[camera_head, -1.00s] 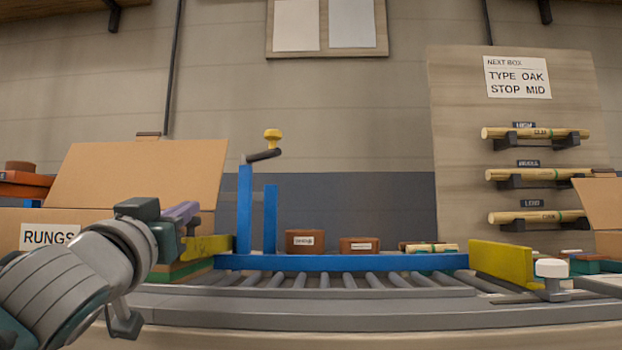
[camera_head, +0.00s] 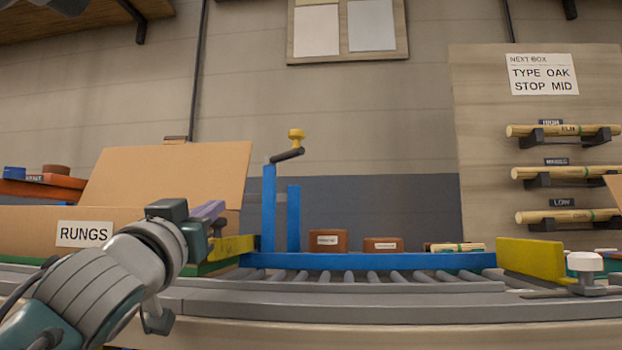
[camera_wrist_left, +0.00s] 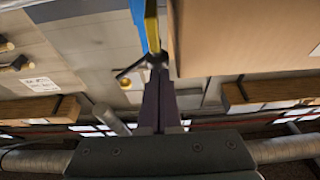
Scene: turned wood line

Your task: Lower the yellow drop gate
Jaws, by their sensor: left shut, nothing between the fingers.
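A yellow plate (camera_head: 235,246) stands at the left end of the roller conveyor, beside a blue post (camera_head: 269,210). The post carries a dark crank with a yellow knob (camera_head: 296,135). A second, larger yellow plate (camera_head: 531,259) stands upright at the right end, next to a white knob (camera_head: 585,262). I cannot tell from a label which plate is the drop gate. My left gripper (camera_head: 215,211) is shut and empty, close to the left plate and partly in front of it. In the left wrist view its purple fingers (camera_wrist_left: 158,75) are together, near a yellow strip (camera_wrist_left: 151,28). My right gripper is out of view.
An open cardboard box marked RUNGS (camera_head: 30,222) is behind my left arm. A blue rail (camera_head: 370,262) runs behind the rollers (camera_head: 350,276), with brown boxes (camera_head: 328,240) beyond. A rack board (camera_head: 480,130) with dowels stands at the right.

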